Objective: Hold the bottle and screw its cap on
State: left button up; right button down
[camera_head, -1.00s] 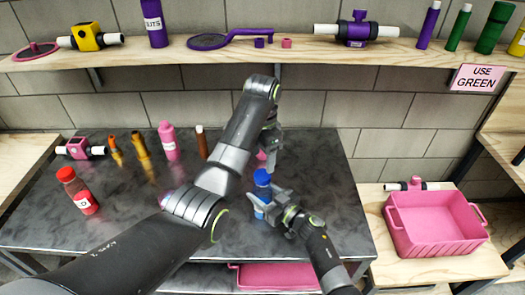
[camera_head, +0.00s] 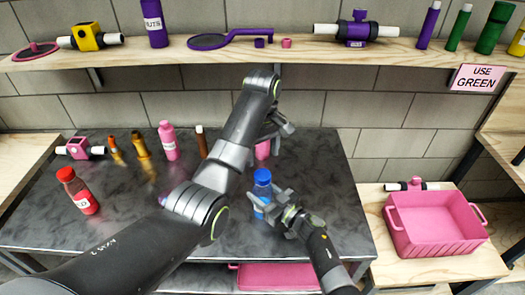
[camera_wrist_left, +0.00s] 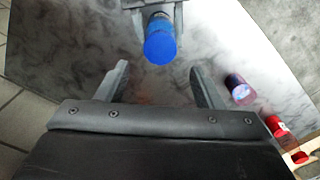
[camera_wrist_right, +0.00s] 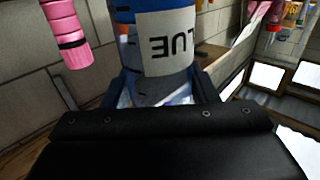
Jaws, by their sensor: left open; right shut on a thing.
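The blue bottle (camera_head: 262,196) stands upright on the dark table, with a blue cap (camera_head: 262,176) on its top. My right gripper (camera_head: 266,203) is shut on the bottle's body; the right wrist view shows the bottle's white label (camera_wrist_right: 168,45) between the fingers. My left gripper (camera_head: 280,125) is above and behind the bottle, open and empty. In the left wrist view, the cap (camera_wrist_left: 160,46) lies beyond the gap between the open left fingers (camera_wrist_left: 157,82), apart from them. I cannot tell how tightly the cap sits.
A pink crate (camera_head: 435,225) stands at right. A shelf (camera_head: 270,52) runs above.

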aim_at(262, 175)
pick_arm(q)
jog(key=shift+r+n, duration=0.1)
jog(key=shift+n, duration=1.2)
jog(key=shift+f, duration=4.05)
